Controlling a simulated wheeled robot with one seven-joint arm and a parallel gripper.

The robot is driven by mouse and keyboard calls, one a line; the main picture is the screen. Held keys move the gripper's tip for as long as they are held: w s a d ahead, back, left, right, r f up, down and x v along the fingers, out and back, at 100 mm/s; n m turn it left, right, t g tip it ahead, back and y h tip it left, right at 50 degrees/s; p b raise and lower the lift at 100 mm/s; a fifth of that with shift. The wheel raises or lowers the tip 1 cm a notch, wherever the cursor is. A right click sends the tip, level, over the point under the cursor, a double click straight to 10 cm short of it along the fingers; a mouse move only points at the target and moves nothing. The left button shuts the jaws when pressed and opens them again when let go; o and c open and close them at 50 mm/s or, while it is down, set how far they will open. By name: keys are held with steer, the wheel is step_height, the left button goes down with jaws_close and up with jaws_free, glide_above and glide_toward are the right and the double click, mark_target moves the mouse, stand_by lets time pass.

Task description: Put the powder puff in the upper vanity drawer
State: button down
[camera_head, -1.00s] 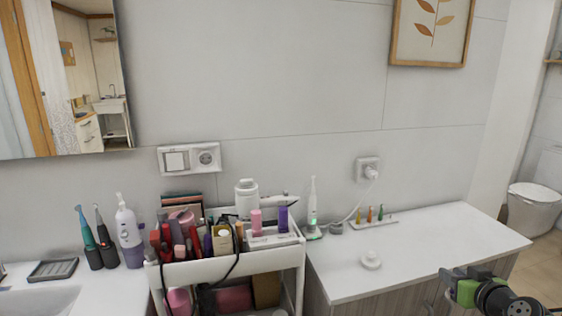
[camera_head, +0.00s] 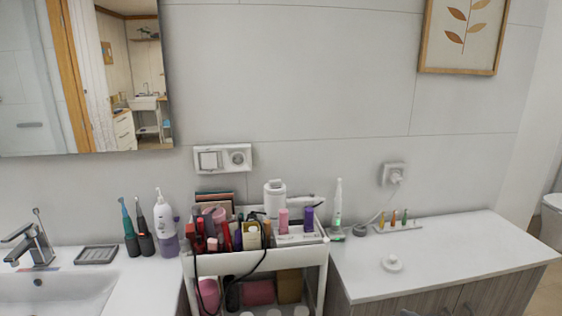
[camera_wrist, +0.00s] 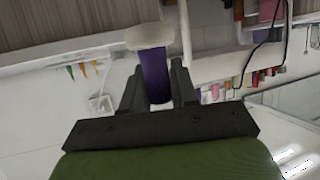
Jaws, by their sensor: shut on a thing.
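My gripper (camera_wrist: 155,90) shows in the wrist view, shut on the purple handle (camera_wrist: 153,72) of the powder puff (camera_wrist: 150,37). The puff's pale round pad is at the far end of the handle, beyond the fingertips. My gripper is out of the head view. The vanity (camera_head: 400,278) stands at the right in the head view, with a white top and a wood-look front. Its front also shows in the wrist view (camera_wrist: 70,22). Only the top strip of the front is in the head view, so I cannot tell how the upper drawer stands.
A white cart (camera_head: 255,262) full of cosmetics stands between the vanity and the sink counter (camera_head: 135,283). A small white round object (camera_head: 391,264) sits on the vanity top. A green-lit toothbrush (camera_head: 338,208) and small coloured items (camera_head: 402,218) stand along the wall.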

steer(key=s+a+f+n+g+y+p, duration=0.1)
steer(key=a+n+g+y, duration=0.1)
steer(key=a, duration=0.6)
steer(key=s+a+f+n+g+y+p, duration=0.1)
steer(key=a+n+y, duration=0.3)
steer(key=a, duration=0.5)
steer(key=shift+s+a+f+n+g, duration=0.3)
steer(key=shift+s+f+g, duration=0.05)
steer(key=shift+s+g, duration=0.45)
